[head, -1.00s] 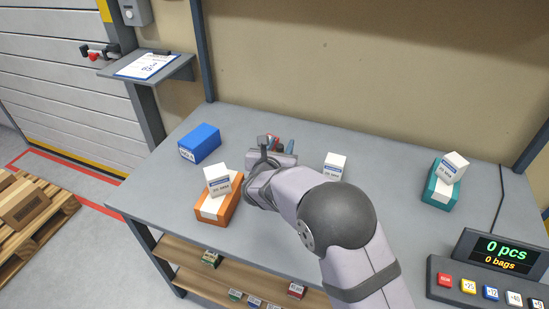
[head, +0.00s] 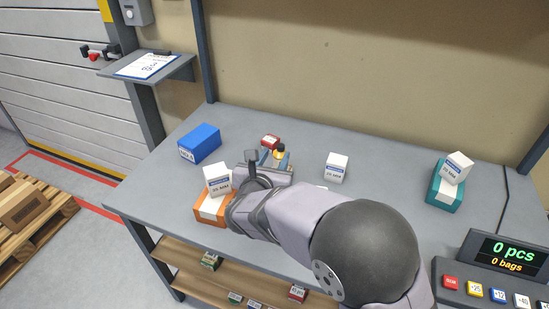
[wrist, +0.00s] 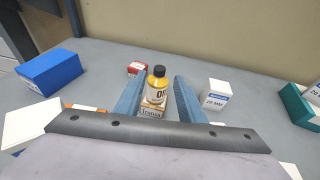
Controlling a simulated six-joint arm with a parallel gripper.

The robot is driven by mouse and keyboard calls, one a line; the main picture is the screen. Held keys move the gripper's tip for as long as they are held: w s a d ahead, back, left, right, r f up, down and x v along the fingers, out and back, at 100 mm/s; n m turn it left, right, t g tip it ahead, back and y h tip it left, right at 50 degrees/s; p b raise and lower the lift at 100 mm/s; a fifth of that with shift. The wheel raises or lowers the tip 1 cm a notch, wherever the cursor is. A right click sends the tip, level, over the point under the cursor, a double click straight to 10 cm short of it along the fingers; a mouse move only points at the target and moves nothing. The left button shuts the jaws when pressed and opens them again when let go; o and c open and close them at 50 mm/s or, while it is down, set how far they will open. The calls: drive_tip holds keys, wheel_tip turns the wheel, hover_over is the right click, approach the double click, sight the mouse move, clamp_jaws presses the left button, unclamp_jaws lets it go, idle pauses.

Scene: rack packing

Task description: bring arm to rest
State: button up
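My gripper (head: 275,159) is over the middle-left of the grey table. In the wrist view its two blue fingers (wrist: 158,98) are apart, with nothing clamped between them. A yellow oil bottle with a black cap (wrist: 157,88) shows between the fingers, with gaps on both sides. It appears to stand on a small brown box (wrist: 151,112), whose lower part is hidden. The bottle also shows in the head view (head: 279,151), just beyond the fingers.
On the table (head: 375,205) are a blue box (head: 200,144), an orange box (head: 209,210) under a white box (head: 217,178), a red box (head: 270,141), a white box (head: 336,168) and a teal box (head: 444,192) under another white box (head: 459,167). A counter display (head: 497,252) stands at right.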

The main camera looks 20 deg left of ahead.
drive_tip(key=s+d+f+m+g+h+p, duration=0.15)
drive_tip(key=d+m+g+h, duration=0.25)
drive_tip(key=d+m, duration=0.7)
drive_tip(key=s+d+m+g+h+p, duration=0.2)
drive_tip(key=d+m+g+h+p, duration=0.15)
drive_tip(key=d, duration=1.45)
drive_tip(key=s+d+m+g+p, duration=0.3)
drive_tip(key=s+d+m+g, duration=0.1)
drive_tip(key=s+d+m, duration=0.5)
drive_tip(key=s+a+m+g+y+p, duration=0.1)
drive_tip(key=s+m+g+y+p, duration=0.2)
drive_tip(key=s+m, duration=0.9)
drive_tip(key=m+y, duration=0.2)
drive_tip(key=shift+y, duration=0.35)
